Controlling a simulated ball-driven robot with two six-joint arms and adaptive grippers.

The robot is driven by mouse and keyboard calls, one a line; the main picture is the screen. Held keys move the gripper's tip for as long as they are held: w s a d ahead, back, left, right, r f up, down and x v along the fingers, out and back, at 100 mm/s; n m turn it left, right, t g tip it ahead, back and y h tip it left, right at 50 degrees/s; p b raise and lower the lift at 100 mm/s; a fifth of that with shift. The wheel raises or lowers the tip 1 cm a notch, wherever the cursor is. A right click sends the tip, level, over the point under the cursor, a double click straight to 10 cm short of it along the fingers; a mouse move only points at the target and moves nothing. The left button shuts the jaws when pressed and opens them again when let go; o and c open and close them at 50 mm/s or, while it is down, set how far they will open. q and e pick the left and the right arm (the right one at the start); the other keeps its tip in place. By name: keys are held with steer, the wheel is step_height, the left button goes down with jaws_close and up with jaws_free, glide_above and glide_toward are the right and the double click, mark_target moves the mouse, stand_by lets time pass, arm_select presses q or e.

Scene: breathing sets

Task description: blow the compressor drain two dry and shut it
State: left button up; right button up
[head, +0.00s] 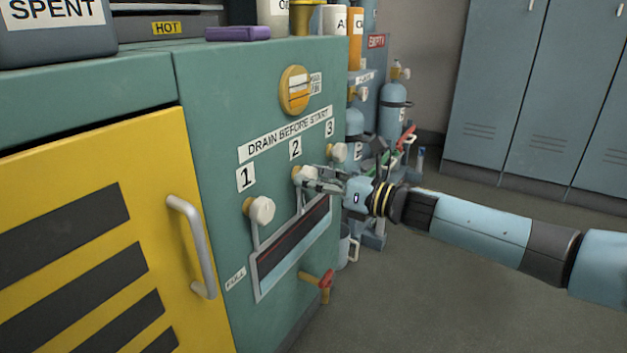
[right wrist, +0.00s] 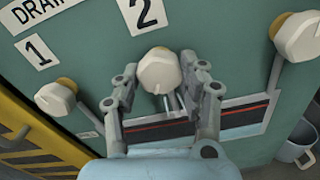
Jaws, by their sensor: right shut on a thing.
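Drain knob two (head: 299,174) is a cream knob on the green compressor panel, below the label 2 (head: 296,149). My right gripper (head: 312,182) is at this knob, its arm coming in from the right. In the right wrist view the knob (right wrist: 159,72) sits between the two fingers (right wrist: 162,90), and the gripper is shut on it. A pipe runs down behind it to the long dark trough (head: 290,245), partly hidden by the gripper. My left gripper is not in view.
Knob one (head: 262,210) is to the left and knob three (head: 338,152) to the right, close to my gripper. A red-handled tap (head: 326,281) juts out below. The yellow door's handle (head: 193,245) sticks out at left. Gas cylinders (head: 394,110) stand behind. The floor at right is clear.

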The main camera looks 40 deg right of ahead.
steer(key=shift+s+f, duration=0.1)
steer(key=shift+f, duration=0.1)
steer(key=o, duration=0.9)
steer(key=shift+o, duration=1.4)
steer(key=shift+r, duration=0.1)
steer(key=v, duration=1.2)
